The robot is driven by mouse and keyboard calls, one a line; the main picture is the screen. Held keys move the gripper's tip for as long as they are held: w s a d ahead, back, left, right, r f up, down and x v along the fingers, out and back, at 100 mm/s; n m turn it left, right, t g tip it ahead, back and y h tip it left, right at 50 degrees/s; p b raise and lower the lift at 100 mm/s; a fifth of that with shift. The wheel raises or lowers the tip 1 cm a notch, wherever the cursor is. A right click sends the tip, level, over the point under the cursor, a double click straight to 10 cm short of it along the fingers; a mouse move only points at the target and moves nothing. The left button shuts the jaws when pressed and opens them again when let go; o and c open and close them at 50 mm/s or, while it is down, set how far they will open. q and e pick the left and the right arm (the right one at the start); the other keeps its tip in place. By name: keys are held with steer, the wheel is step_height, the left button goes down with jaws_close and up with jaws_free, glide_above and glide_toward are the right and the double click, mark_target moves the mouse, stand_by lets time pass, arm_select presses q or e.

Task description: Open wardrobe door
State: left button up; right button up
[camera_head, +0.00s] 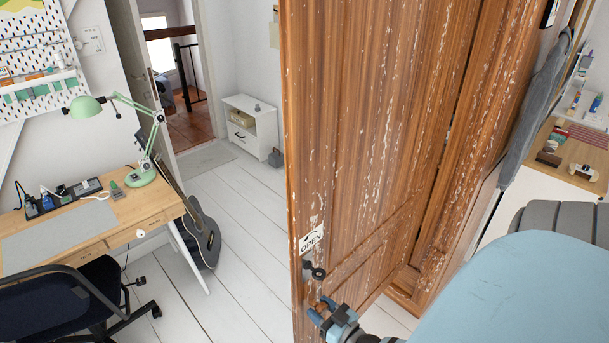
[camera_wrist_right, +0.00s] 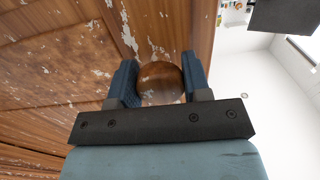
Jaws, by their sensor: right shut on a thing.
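The wardrobe door (camera_head: 365,130) is brown wood with chipped white paint, and it stands swung out from the wardrobe body (camera_head: 480,110). My right gripper (camera_head: 325,312) is at the door's lower free edge. In the right wrist view its blue fingers (camera_wrist_right: 162,80) are shut on a round wooden knob (camera_wrist_right: 161,83), one finger on each side. The wardrobe's inside is mostly hidden behind the door. My left gripper is not in view.
A desk (camera_head: 100,222) with a green lamp (camera_head: 90,107) stands at left, with a dark office chair (camera_head: 68,300) before it. A guitar (camera_head: 203,235) leans by the desk. White floorboards (camera_head: 240,215) are clear between desk and door. A white cabinet (camera_head: 250,128) stands behind.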

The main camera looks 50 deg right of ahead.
steer(key=s+n+y, duration=0.1)
steer(key=s, duration=0.6)
steer(key=shift+s+d+y, duration=0.2)
steer(key=shift+s+y, duration=0.2)
steer(key=o, duration=1.2)
steer(key=shift+o, duration=0.2)
steer(key=s+d+b, duration=0.1)
steer(key=s+b, duration=0.1)
steer(key=s, duration=1.1)
steer(key=shift+s, duration=0.4)
